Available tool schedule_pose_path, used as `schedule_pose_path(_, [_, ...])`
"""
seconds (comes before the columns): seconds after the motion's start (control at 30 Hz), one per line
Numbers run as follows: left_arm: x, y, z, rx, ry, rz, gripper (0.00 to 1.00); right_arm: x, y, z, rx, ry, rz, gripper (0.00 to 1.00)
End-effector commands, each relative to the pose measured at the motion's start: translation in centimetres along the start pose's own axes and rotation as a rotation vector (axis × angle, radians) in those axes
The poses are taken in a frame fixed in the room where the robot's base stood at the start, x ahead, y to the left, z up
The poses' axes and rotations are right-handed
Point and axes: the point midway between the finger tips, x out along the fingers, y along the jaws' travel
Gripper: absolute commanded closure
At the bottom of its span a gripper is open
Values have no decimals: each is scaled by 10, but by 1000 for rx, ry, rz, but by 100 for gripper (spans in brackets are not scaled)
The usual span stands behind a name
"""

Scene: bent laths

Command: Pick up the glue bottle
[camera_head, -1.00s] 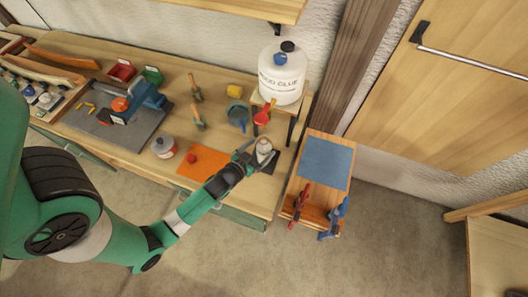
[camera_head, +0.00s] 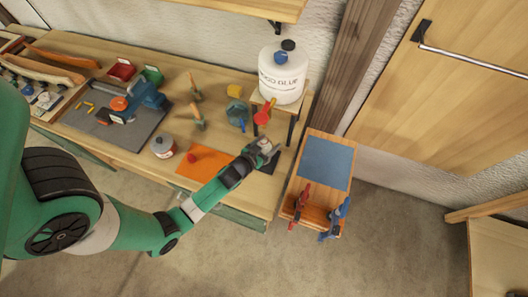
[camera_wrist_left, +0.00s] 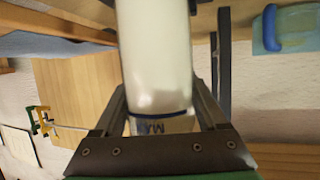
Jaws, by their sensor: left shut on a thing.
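The glue bottle (camera_wrist_left: 155,55) is a pale white cylinder with a blue-edged label, and it fills the middle of the left wrist view. My left gripper (camera_wrist_left: 157,105) is shut on it, one finger on each side. In the head view my left gripper (camera_head: 262,150) is at the right end of the workbench, with the bottle (camera_head: 265,145) between its fingers, over or on a dark pad (camera_head: 271,167). The bottle's lower part is hidden by the gripper, so I cannot tell whether it touches the pad. My right gripper is not in view.
A large white wood glue container (camera_head: 282,78) stands on a small wooden stand behind, with a red funnel (camera_head: 262,116). An orange mat (camera_head: 205,161) and a grey-lidded jar (camera_head: 163,147) lie to the left. A side table (camera_head: 311,195) with clamps stands right.

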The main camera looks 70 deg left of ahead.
Motion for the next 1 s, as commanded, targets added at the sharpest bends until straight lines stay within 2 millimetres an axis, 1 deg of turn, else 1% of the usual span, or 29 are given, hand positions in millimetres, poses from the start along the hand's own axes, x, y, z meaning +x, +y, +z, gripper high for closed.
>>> schedule_pose_path(0.03, [0, 0, 0, 0, 0, 0, 70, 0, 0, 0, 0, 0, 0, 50])
schedule_pose_path(0.2, [0, 0, 0, 0, 0, 0, 100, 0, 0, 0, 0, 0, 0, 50])
schedule_pose_path(0.43, [0, 0, -2, 0, 2, 0, 100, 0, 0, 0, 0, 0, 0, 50])
schedule_pose_path(0.53, [-2, 0, -6, 1, 2, 0, 100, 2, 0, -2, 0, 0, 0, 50])
schedule_pose_path(0.67, [-8, 0, -21, 0, 4, 0, 100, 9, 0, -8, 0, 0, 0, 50])
schedule_pose_path(0.73, [-14, 0, -34, -1, 5, 0, 100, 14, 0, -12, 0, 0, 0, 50])
schedule_pose_path(0.77, [-18, 1, -36, 1, 4, 1, 100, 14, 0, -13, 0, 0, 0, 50])
schedule_pose_path(0.87, [-42, 6, -46, 1, 3, 3, 100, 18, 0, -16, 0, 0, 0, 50])
schedule_pose_path(1.0, [-77, 14, -66, 3, 3, 4, 100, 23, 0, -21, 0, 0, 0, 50])
